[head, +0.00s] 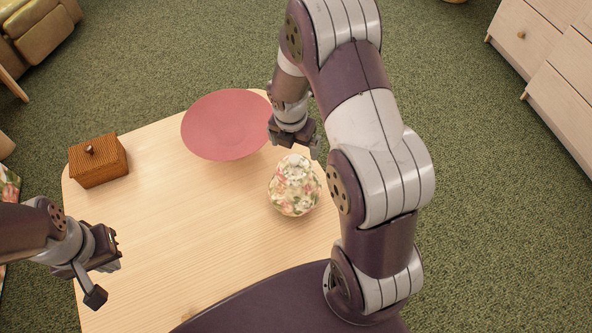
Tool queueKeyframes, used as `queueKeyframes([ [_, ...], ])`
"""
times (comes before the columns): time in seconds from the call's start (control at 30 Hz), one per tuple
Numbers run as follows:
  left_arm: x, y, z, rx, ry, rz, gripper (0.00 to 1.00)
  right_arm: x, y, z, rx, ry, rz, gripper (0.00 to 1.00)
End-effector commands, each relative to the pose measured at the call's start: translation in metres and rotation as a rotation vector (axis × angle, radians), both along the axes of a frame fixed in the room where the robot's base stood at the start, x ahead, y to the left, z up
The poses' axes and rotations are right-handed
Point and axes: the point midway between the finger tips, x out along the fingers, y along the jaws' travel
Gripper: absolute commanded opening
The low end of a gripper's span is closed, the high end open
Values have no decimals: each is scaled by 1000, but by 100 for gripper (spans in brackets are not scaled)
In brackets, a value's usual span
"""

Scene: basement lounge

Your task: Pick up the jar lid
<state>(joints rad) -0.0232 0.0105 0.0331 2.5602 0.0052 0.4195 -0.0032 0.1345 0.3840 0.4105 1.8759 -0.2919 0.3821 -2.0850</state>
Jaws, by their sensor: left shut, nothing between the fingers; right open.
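A round jar (293,199) with a floral pattern on a cream ground stands upright on the light wooden table (190,230), right of its middle. Its jar lid (297,166) forms the top of it and carries the same pattern; the seam between them is hard to make out. My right gripper (300,148) is open and empty, just beyond and above the lid in the picture. Whether a finger touches the lid cannot be told. My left gripper (112,262) is shut and empty over the table's left side, well away from the jar.
A wide pink dish (225,125) lies at the table's far side, behind and left of the jar. The table's middle is clear. Drawers (548,60) stand at the right on green carpet.

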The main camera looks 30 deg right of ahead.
Motion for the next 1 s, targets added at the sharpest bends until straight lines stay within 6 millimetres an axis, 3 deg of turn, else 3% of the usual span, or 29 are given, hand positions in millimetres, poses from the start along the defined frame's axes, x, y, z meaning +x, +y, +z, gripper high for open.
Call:
queueKeyframes([
  [0.03,0,0,-9,0,0,0,0,1,-1,-16,1,0,-1,100],
  [0.1,0,0,-13,0,0,0,0,2,-3,-28,0,0,-2,100],
  [0.33,0,0,-23,0,0,0,0,4,-3,-50,1,-1,-3,100],
  [0.5,0,0,-40,0,0,0,0,5,-4,-84,1,0,-5,100],
  [0.77,0,0,-39,0,0,0,0,6,-5,-87,2,-2,-5,100],
  [0.9,0,0,-39,0,0,0,0,6,-5,-87,2,-2,-5,54],
  [1.0,0,0,-39,0,0,0,0,6,-5,-87,2,-2,-5,46],
])
